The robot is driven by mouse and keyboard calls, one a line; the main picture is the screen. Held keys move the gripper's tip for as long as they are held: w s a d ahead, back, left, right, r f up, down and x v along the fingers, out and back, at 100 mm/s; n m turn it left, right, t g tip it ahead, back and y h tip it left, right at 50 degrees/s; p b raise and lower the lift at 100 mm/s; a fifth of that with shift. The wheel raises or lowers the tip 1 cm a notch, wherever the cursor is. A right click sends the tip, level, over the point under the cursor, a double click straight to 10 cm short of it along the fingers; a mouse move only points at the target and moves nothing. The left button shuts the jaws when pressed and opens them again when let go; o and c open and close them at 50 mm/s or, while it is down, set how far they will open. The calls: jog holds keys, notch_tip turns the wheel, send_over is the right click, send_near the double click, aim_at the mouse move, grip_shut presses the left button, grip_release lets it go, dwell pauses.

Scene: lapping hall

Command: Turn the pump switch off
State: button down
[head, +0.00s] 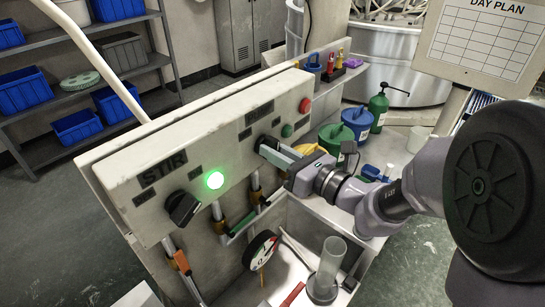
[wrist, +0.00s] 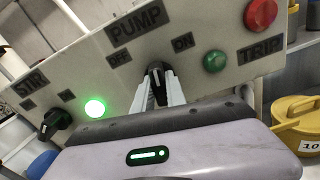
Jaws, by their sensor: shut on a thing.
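The pump switch is a black knob (wrist: 157,70) on the sloped white panel (wrist: 225,25), under the PUMP label and between the OFF mark (wrist: 119,57) and the ON mark (wrist: 183,42). My gripper (wrist: 158,88) is shut on this knob, with one pale finger on each side. The fingers hide much of the knob, and I cannot tell for sure which mark it points to. In the head view my gripper (head: 272,151) reaches the panel from the right, and the knob is mostly hidden there.
A STIR knob (head: 182,207) and a lit green lamp (head: 214,180) are left of the pump switch. A gauge (head: 262,249) and pipes sit below. Blue (head: 357,122) and yellow (wrist: 297,118) containers stand right.

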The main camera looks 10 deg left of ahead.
jog(key=shift+n+b, duration=0.75)
jog(key=shift+n, duration=0.25)
jog(key=c, duration=1.4)
grip_release()
jog(key=shift+o, duration=0.2)
jog(key=p+v, duration=0.1)
jog(key=v, duration=1.6)
jog(key=shift+d, duration=0.2)
jog(key=shift+s, duration=0.1)
